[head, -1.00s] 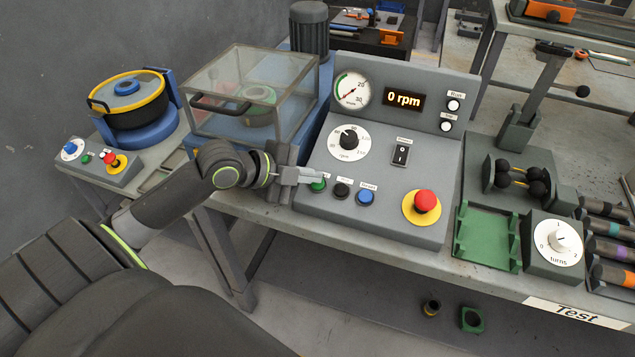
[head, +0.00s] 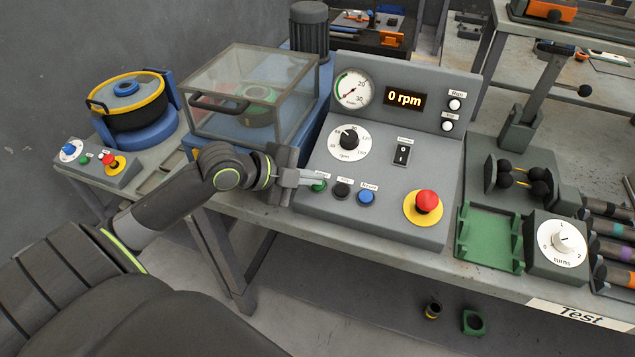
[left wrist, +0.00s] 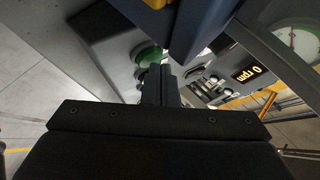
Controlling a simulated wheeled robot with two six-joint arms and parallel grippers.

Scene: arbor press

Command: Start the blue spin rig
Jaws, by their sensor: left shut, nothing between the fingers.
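The blue spin rig (head: 215,131) has a clear guard box (head: 250,85), which is down over a green part. Its grey control panel (head: 385,215) carries a display (head: 405,98) reading 0 rpm. A row of green (head: 319,187), black (head: 342,189) and blue (head: 366,197) buttons sits low on the panel. A red emergency stop (head: 427,202) is to their right. My left gripper (head: 316,182) is shut and empty, its tips at the green button. In the left wrist view the fingers (left wrist: 160,82) reach toward a green button (left wrist: 148,56); contact is unclear. My right gripper is not in view.
A speed dial (head: 349,142) and a power switch (head: 402,154) are on the panel above the buttons. A yellow-rimmed bowl machine (head: 130,103) stands at left. A green fixture (head: 489,238) and a turns dial (head: 562,241) stand at right.

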